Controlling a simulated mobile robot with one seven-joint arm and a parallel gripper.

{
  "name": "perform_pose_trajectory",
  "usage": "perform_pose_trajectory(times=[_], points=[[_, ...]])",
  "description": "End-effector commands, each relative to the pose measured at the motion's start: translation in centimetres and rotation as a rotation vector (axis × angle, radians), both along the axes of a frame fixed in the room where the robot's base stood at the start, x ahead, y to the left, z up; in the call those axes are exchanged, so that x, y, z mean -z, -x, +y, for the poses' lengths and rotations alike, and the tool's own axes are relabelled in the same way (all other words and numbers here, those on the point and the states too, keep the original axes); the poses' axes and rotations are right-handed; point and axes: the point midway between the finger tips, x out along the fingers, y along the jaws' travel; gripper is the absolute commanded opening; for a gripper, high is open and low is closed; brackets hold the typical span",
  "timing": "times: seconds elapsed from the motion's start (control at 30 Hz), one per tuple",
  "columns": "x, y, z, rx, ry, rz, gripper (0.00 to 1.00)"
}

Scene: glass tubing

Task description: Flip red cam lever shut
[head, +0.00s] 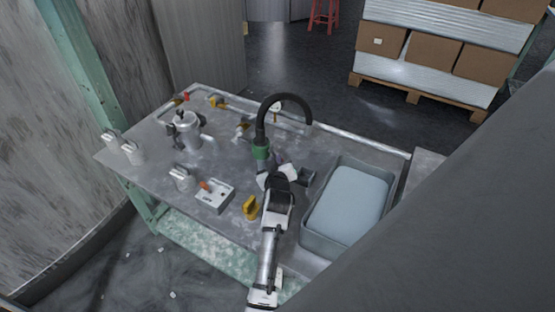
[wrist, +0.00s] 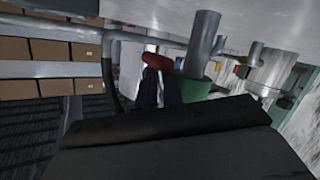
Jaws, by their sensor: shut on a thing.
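The red cam lever (wrist: 157,61) shows in the wrist view as a short, dull red bar at the tips of my gripper (wrist: 159,76). The two dark fingers are closed together on it. A green collar (wrist: 194,91) with a grey pipe (wrist: 203,42) is just right of the fingers. In the head view the green collar (head: 261,149) sits at the foot of a curved black hose (head: 283,98). My gripper (head: 278,160) is close beside it on the right, and my wrist hides the lever there. The lever's exact angle is hard to tell.
A grey basin (head: 313,240) with pale blue contents stands right of my arm. A yellow block (head: 250,208) and a white box (head: 215,196) with an orange knob lie to the left. A metal vessel (head: 184,133) stands farther back. Bare tabletop (head: 225,160) lies between.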

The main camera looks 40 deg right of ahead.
Motion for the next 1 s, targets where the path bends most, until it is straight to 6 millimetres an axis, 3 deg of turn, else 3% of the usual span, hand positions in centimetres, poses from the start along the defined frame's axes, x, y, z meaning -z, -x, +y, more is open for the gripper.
perform_pose_trajectory(times=[0.03, 0.4, 0.43, 0.73, 1.0], points=[[1.04, 0.29, -0.25, 0.006, -0.011, -0.010, 0.00], [1.06, 0.29, -0.21, 0.007, -0.028, -0.030, 0.00], [1.09, 0.31, -0.21, 0.007, -0.028, -0.030, 0.10], [1.36, 0.22, 0.00, 0.003, -0.032, -0.024, 0.49], [0.88, 0.10, 0.00, 0.002, -0.027, -0.033, 0.49]])
